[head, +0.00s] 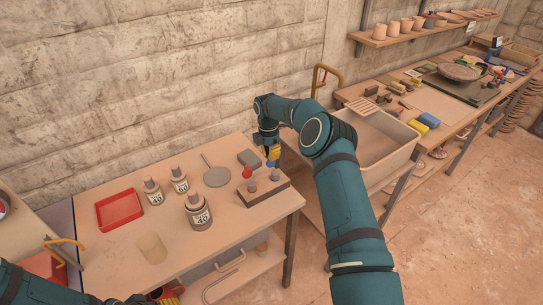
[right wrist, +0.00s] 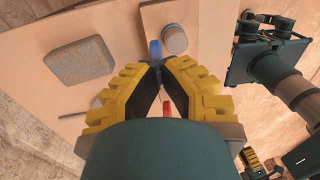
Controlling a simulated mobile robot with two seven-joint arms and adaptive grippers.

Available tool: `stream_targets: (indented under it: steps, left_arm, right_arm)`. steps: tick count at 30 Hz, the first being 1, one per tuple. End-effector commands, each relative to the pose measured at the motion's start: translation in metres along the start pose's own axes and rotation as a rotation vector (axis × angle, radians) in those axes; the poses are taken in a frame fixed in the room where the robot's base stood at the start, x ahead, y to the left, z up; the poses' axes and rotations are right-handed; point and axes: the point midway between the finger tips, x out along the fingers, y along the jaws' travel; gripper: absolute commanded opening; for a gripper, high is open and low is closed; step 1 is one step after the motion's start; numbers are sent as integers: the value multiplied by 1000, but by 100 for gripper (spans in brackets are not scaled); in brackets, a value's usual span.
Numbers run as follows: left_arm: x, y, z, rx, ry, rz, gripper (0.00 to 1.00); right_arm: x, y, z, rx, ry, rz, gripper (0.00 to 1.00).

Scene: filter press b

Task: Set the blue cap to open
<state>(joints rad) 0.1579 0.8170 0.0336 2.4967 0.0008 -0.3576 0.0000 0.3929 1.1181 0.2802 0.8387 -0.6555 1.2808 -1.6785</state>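The blue cap (head: 270,163) is at the right end of a small dark block (head: 263,194) on the near table, partly hidden by my right gripper. In the right wrist view the blue cap (right wrist: 155,50) shows as a narrow upright piece between the fingertips. My right gripper (head: 272,154) points down over it, its yellow fingers (right wrist: 159,68) closed in on its two sides. A red cap (head: 247,172) stands at the block's left; a red piece (right wrist: 167,110) shows between the fingers. My left gripper (head: 167,293) is low at the bottom edge, largely hidden.
A grey sponge-like block (head: 249,158), a round grey paddle (head: 216,177), several labelled bottles (head: 198,212) and a red tray (head: 119,210) share the table (head: 226,228).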

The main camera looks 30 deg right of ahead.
Motion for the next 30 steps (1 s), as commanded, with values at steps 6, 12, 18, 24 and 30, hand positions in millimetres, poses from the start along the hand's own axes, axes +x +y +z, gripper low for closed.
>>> stream_targets:
  steps: [6, 12, 18, 24, 30]
  left_arm:
    - [1, 0, 0, 0, 0, 0, 47]
    - [1, 0, 0, 0, 0, 0, 47]
    - [1, 0, 0, 0, 0, 0, 47]
    - [1, 0, 0, 0, 0, 0, 47]
    - [1, 0, 0, 0, 0, 0, 47]
  right_arm:
    - [2, 1, -1, 0, 2, -32, 0]
    - [2, 2, -1, -1, 2, -38, 0]
    - [2, 2, -1, -1, 2, -38, 0]
    - [2, 2, 0, 0, 2, -37, 18]
    - [1, 2, 0, 0, 1, -35, 18]
